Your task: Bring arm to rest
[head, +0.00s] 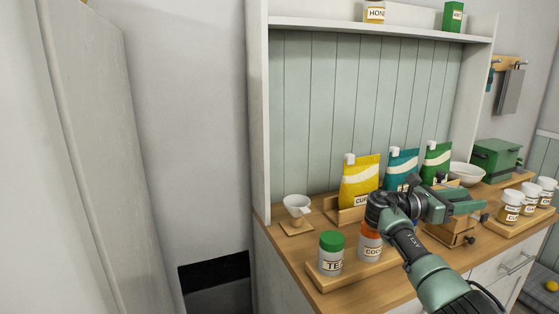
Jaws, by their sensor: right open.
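My right arm comes in from the lower right. My right gripper (466,205) is above the wooden counter (298,262), its jaws pointing right and open. I see nothing held between the jaws. It overlaps a small wooden box (453,234) in the picture, and I cannot tell how far apart they are. My left gripper is not in view.
Yellow (359,184), teal (401,165) and green (437,161) pouches stand behind the arm. A green-lidded jar (331,254) and an orange-lidded jar (370,243) stand on a board at front. A white dripper (297,206) is left; labelled cups (510,208) are right.

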